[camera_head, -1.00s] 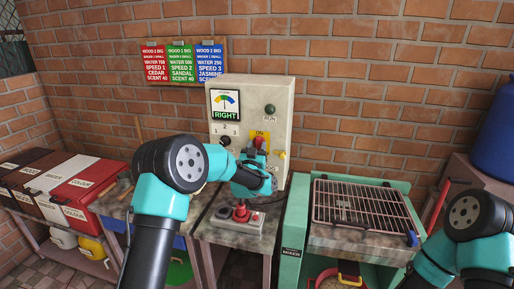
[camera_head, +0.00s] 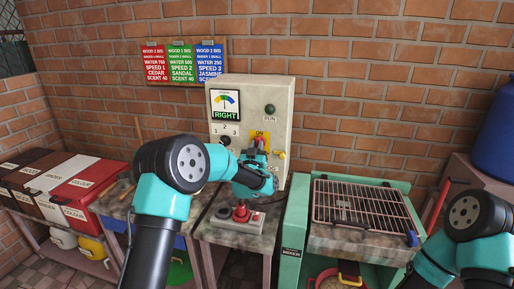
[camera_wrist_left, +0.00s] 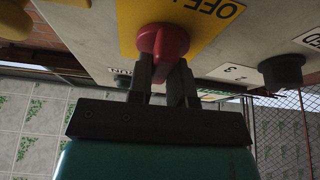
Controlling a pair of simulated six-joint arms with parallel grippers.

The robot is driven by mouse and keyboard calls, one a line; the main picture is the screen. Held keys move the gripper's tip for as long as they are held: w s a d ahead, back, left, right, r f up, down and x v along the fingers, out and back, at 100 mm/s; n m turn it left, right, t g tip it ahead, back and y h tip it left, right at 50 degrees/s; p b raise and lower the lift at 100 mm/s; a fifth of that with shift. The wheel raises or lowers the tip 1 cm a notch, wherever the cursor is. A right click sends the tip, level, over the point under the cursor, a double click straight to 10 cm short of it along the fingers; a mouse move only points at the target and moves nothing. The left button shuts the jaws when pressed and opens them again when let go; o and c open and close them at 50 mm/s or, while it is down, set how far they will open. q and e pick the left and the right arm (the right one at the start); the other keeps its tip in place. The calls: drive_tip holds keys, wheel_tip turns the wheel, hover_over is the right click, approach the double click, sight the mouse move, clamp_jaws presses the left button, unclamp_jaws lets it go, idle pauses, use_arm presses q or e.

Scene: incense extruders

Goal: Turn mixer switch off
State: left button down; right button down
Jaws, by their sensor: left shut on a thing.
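A pale control box (camera_head: 279,110) stands on a worn table. Its red mixer switch knob sits on a yellow plate (camera_head: 264,136) marked ON at the top. In the left wrist view the red knob (camera_wrist_left: 164,40) sits on the yellow plate (camera_wrist_left: 128,25), with OFF lettering beside it. My left gripper (camera_head: 259,147) is at the knob. In the left wrist view its dark fingers (camera_wrist_left: 163,72) are shut on the knob and partly cover it. The knob's exact pointing direction is hard to tell. My right gripper is out of view; only its arm shows.
A dial reading RIGHT (camera_head: 226,104) and a black numbered selector (camera_head: 225,141) are left of the switch. A red button base (camera_head: 240,213) stands below on the table. A green mixer with a grate (camera_head: 362,204) is at right.

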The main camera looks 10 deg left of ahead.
use_arm(q)
drive_tip(key=n+y, duration=0.1)
drive_tip(key=n, duration=0.2)
drive_tip(key=n+y, duration=0.2)
drive_tip(key=n, duration=0.1)
drive_tip(key=shift+g, duration=0.3)
drive_tip(key=n+g+y, duration=0.1)
drive_tip(key=n, duration=0.3)
drive_tip(key=n+g+y, duration=0.1)
drive_tip(key=n, duration=0.2)
drive_tip(key=n+g+y, duration=0.1)
drive_tip(key=n, duration=0.3)
drive_tip(key=shift+n+y, duration=0.3)
drive_tip(key=shift+y, duration=0.1)
drive_tip(key=shift+n+g, duration=0.9)
drive_tip(key=shift+n, duration=1)
drive_tip(key=c, duration=1)
unclamp_jaws()
drive_tip(key=shift+c, duration=0.2)
